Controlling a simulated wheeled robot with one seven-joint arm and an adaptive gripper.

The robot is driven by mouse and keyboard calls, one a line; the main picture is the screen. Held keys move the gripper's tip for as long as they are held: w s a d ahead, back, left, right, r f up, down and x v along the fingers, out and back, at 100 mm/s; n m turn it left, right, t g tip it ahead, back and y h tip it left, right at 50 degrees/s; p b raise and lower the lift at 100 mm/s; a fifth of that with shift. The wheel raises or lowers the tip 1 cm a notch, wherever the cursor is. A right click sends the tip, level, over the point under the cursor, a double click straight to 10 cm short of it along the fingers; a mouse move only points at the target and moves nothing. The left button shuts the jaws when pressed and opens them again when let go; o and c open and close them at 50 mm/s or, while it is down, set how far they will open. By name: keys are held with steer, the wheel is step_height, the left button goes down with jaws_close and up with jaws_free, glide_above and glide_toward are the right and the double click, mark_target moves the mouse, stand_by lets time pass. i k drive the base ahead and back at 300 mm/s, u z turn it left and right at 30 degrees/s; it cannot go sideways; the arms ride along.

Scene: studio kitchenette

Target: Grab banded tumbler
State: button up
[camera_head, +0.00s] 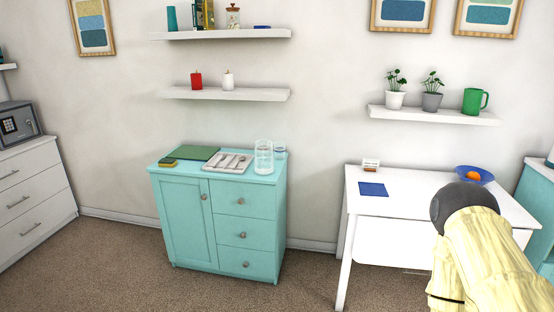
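A tall clear glass tumbler (264,158) stands upright near the right end of the teal cabinet's top. Faint bands seem to run around it, but it is too small to be sure. My gripper is not in view. Only part of my pale yellow arm with a dark grey rounded joint shows at the lower right, in front of the white table and well to the right of the tumbler.
A cutlery tray (229,162) stands just left of the tumbler on the teal cabinet (238,200), with a green board (192,153) farther left. A white shelf (225,94) hangs above. The white table (405,196) stands right. Carpet in front of the cabinet is clear.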

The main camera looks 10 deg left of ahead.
mark_target(279, 147)
steer(key=u, duration=0.6)
steer(key=i, duration=0.45)
steer(key=u, duration=0.9)
steer(key=i, duration=2.5)
steer(key=z, duration=0.7)
steer(key=i, duration=0.25)
steer(key=z, duration=0.35)
